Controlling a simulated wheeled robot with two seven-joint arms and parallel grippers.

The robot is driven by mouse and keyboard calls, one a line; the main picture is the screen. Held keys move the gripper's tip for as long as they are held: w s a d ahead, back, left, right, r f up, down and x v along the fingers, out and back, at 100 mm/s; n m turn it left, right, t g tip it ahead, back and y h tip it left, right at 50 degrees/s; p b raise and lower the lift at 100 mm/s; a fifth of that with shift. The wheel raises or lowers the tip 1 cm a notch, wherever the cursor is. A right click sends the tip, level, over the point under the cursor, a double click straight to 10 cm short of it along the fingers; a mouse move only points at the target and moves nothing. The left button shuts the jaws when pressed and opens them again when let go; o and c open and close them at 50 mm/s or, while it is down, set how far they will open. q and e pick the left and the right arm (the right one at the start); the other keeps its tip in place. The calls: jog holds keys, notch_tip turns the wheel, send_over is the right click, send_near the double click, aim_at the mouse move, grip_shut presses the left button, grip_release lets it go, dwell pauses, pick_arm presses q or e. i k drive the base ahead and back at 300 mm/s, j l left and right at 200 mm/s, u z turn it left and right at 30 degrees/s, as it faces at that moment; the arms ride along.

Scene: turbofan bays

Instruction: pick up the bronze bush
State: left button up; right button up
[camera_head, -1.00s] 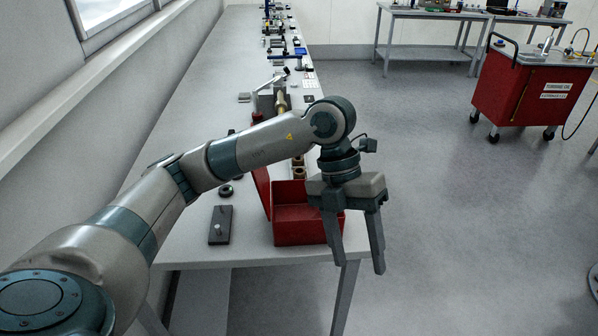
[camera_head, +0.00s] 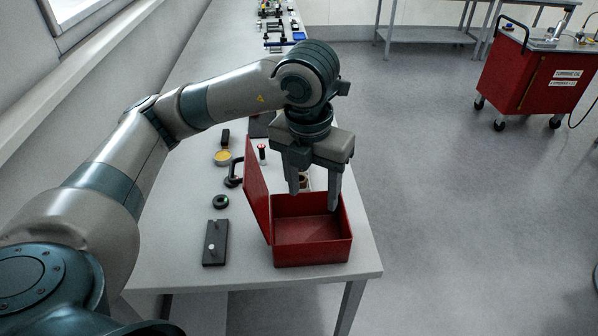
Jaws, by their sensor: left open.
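My left gripper (camera_head: 314,199) is open and empty, fingers pointing down, above the back part of an open red box (camera_head: 312,252) near the front of the bench. A small bronze-brown bush (camera_head: 304,181) shows between and behind the fingers, just past the box's back wall. It is partly hidden by the gripper, and I cannot tell whether another stands behind it. No contact between fingers and bush shows. My right gripper is not in view.
The box's red lid (camera_head: 257,190) stands up on its left side. Left of it are a dark plate with a pin (camera_head: 216,243), a black ring (camera_head: 220,202) and a yellow-topped round tin (camera_head: 223,157). A red cart (camera_head: 535,82) stands on the floor at right.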

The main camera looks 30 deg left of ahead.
aim_at(303, 178)
jog(key=i+j, duration=0.8)
jog(key=j, duration=0.1)
